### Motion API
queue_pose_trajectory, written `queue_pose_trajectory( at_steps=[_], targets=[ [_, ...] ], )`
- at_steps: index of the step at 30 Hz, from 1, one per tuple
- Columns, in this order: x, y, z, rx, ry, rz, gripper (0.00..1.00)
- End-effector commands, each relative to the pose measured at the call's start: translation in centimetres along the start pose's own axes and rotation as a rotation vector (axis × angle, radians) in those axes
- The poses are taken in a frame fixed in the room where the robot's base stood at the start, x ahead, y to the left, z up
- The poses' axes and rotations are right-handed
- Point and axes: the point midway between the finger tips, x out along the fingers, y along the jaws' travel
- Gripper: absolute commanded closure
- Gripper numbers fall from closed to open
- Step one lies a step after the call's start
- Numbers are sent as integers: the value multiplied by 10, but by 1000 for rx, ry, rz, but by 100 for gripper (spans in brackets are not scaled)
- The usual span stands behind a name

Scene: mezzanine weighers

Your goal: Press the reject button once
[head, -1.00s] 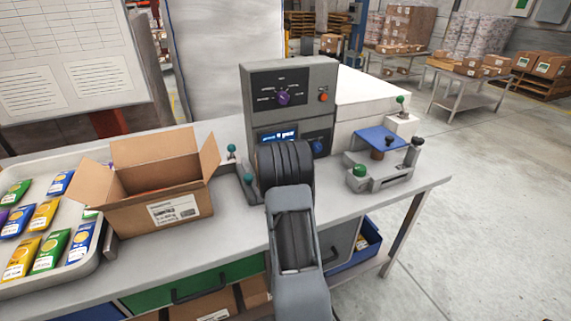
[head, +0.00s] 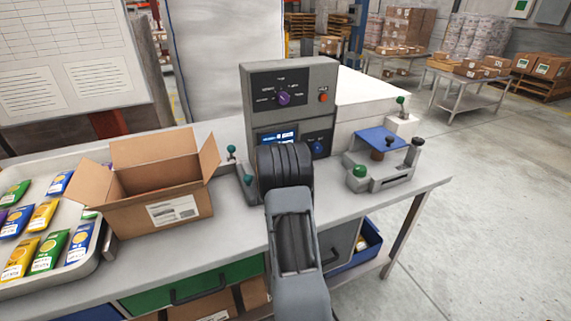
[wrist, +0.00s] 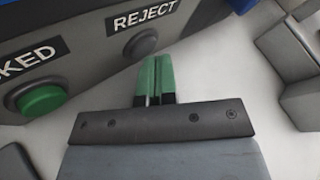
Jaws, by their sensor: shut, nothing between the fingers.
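The reject button (wrist: 143,43) is a round grey button under a REJECT label (wrist: 144,16) on a dark grey panel face in the wrist view. My gripper (wrist: 155,60) has green fingertips pressed together, empty, right by the button's lower edge. I cannot tell whether they touch it. A larger green button (wrist: 41,98) sits to the left under a label ending in "KED". In the head view, the grey machine (head: 312,75) stands on the bench, and my own arm hides my fingers and both of these buttons.
An open cardboard box (head: 160,205) and a tray (head: 95,268) of coloured packets stand left on the bench. A green-knobbed fixture (head: 385,175) with a blue plate stands right. The machine has a purple knob (head: 283,99), an orange button (head: 323,98) and a small screen (head: 277,138).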

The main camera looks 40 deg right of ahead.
Motion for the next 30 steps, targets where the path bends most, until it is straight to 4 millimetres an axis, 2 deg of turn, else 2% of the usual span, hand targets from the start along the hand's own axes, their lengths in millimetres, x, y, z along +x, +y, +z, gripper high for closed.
queue_pose_trajectory(
  at_steps=[12,30],
  targets=[
    [0,0,0,0,-2,0,100],
    [-11,-8,-8,0,0,0,100]
  ],
)
